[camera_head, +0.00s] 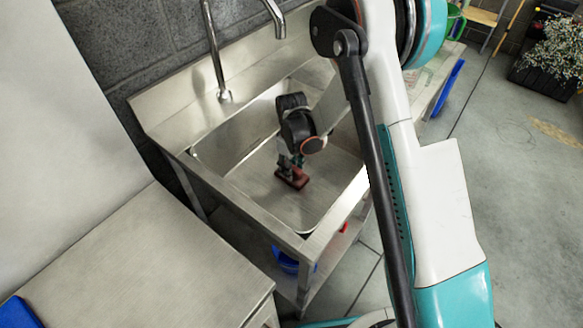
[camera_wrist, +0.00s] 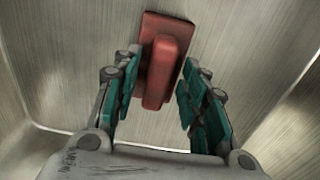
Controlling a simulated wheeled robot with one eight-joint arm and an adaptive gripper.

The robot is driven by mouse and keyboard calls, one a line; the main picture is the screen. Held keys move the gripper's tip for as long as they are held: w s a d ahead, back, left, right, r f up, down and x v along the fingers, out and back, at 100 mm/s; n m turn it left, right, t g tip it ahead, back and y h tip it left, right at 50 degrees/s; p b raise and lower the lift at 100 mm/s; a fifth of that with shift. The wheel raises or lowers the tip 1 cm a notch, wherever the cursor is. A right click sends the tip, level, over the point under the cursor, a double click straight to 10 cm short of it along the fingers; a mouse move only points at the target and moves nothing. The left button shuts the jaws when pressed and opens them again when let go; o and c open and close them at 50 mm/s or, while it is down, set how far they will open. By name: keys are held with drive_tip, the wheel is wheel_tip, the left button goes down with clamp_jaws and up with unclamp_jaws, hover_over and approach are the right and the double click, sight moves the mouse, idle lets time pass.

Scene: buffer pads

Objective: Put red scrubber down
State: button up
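The red scrubber (camera_head: 293,179) is at the floor of the metal sink (camera_head: 238,165), its flat base down and its raised handle up. The wrist view shows the scrubber (camera_wrist: 160,72) from above, with its block handle pointing toward my gripper. My gripper (camera_head: 288,162) is lowered into the sink directly over the scrubber. In the wrist view its two green-padded fingers (camera_wrist: 160,80) stand apart on either side of the handle. A gap shows between the right finger and the handle; the left finger is very near it, and contact there is unclear.
Two taps (camera_head: 222,94) rise at the sink's back edge by the block wall. A metal table (camera_head: 150,262) stands at front left with a blue item (camera_head: 18,313) at its corner. A blue container (camera_head: 286,262) sits under the sink. Bare sink floor surrounds the scrubber.

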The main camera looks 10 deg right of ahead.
drive_tip(key=s+d+r+m+t+p, duration=0.1)
drive_tip(key=s+d+r+p, duration=0.1)
drive_tip(key=r, duration=0.9)
drive_tip(key=s+d+r+m+t+p, duration=0.1)
drive_tip(key=s+d+r+p, duration=0.1)
drive_tip(key=r, duration=1)
drive_tip(key=s+d+r+m+t, duration=0.2)
drive_tip(key=s+r, duration=0.4)
drive_tip(key=s, duration=0.4)
drive_tip(key=s+d+r+m+t, duration=0.3)
drive_tip(key=s+d+r+m, duration=0.2)
drive_tip(key=s, duration=0.6)
drive_tip(key=shift+d+r, duration=0.75)
drive_tip(key=shift+r, duration=0.15)
drive_tip(key=shift+s, duration=0.1)
